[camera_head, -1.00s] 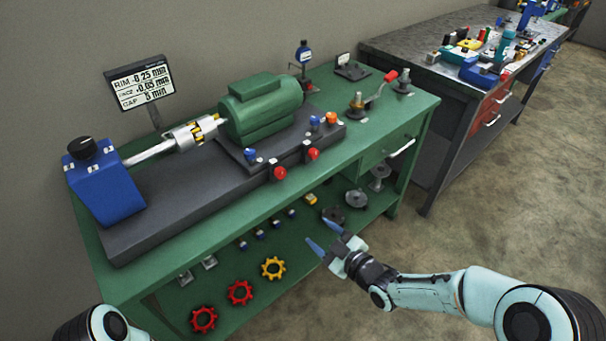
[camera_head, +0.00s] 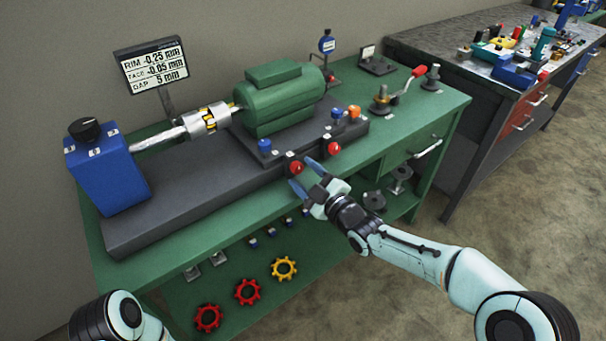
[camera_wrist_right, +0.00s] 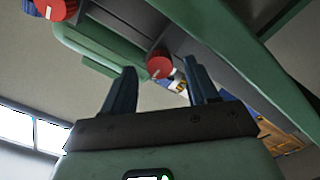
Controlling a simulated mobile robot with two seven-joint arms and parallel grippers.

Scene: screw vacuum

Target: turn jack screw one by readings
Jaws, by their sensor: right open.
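Two red knobs stick out from the front of the dark base plate (camera_head: 185,195), below the green motor (camera_head: 280,98): a left red knob (camera_head: 297,168) and a right red knob (camera_head: 333,148). Both also show in the right wrist view, one between the fingers (camera_wrist_right: 159,65) and one at upper left (camera_wrist_right: 55,8). My right gripper (camera_head: 304,176) is open, its blue fingertips close around the left knob; contact cannot be told. The display (camera_head: 153,64) reads rim -0.25 mm, face -0.05 mm, gap 5 mm. My left gripper is out of view.
Blue bolts (camera_head: 264,147) and an orange one (camera_head: 353,111) stand on the motor base. A silver coupling (camera_head: 206,119) joins the motor to the blue unit (camera_head: 107,175). A red-handled crank (camera_head: 400,88) stands at right on the green bench (camera_head: 440,103). The lower shelf holds gears.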

